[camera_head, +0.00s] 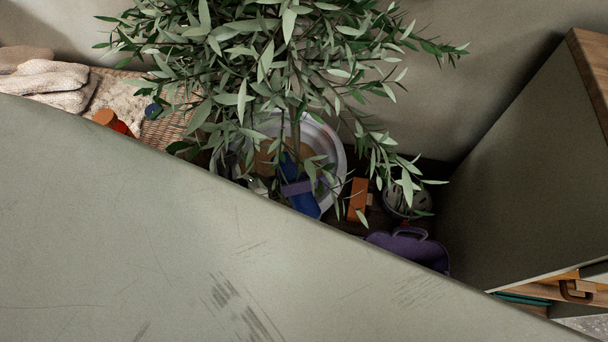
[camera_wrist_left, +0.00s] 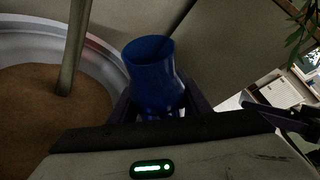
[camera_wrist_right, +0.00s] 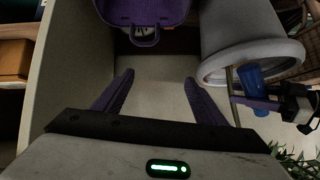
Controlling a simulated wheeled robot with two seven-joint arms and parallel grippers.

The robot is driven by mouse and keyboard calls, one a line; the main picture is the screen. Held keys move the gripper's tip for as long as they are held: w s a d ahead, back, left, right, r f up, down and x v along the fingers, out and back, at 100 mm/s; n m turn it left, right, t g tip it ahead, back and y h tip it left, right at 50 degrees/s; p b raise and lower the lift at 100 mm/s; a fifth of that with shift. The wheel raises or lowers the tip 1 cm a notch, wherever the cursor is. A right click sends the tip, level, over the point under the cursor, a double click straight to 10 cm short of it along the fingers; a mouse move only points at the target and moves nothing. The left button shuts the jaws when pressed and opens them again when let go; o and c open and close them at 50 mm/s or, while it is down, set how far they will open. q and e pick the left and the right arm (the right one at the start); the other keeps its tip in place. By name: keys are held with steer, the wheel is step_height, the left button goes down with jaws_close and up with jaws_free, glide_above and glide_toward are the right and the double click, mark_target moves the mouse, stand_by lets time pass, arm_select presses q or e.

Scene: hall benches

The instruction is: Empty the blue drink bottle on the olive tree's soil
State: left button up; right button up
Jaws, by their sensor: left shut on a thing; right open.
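The olive tree (camera_head: 250,60) stands in a round pale grey pot (camera_head: 333,150), and its leaves hide part of the pot. Its brown soil (camera_wrist_left: 30,115) and trunk (camera_wrist_left: 73,50) show in the left wrist view. My left gripper (camera_head: 297,187) is shut around the blue drink bottle (camera_head: 305,205) at the pot's rim. In the left wrist view the bottle (camera_wrist_left: 150,65) has an open mouth and looks roughly upright, beside the rim. Its contents cannot be made out. My right gripper (camera_wrist_right: 158,95) is open and empty, apart from the pot.
A purple bag (camera_head: 405,248), an orange block (camera_head: 357,198) and a grey slotted round thing (camera_head: 400,203) lie right of the pot. A wood-topped cabinet (camera_head: 530,170) stands at right.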

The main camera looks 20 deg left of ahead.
arm_select(q)
steer(key=n+h+b, duration=0.1)
steer(key=b, duration=0.1)
steer(key=d+f+n+b, duration=0.1)
steer(key=n+b, duration=0.1)
steer(key=b, duration=0.1)
steer(key=n+h+b, duration=0.1)
steer(key=b, duration=0.1)
steer(key=shift+s+d+f+n+h, duration=0.2)
steer(key=shift+s+f+n+h, duration=0.1)
steer(key=shift+n, duration=0.1)
arm_select(e)
steer(key=w+a+f+n+g+y, duration=0.1)
steer(key=a+f+g, duration=0.1)
steer(key=a+f, duration=0.1)
steer(key=shift+w+a+f+n+g+y, duration=0.3)
steer(key=shift+a+f+n, duration=0.1)
steer(key=shift+a, duration=0.4)
arm_select(q)
steer(key=shift+s+r+n+h, duration=0.1)
steer(key=shift+r+n+h, duration=0.2)
steer(key=shift+r+n, duration=0.1)
arm_select(e)
steer(key=shift+r, duration=0.1)
arm_select(q)
steer(key=shift+r+n+t, duration=0.1)
steer(key=shift+n+t, duration=0.2)
stand_by(0.4)
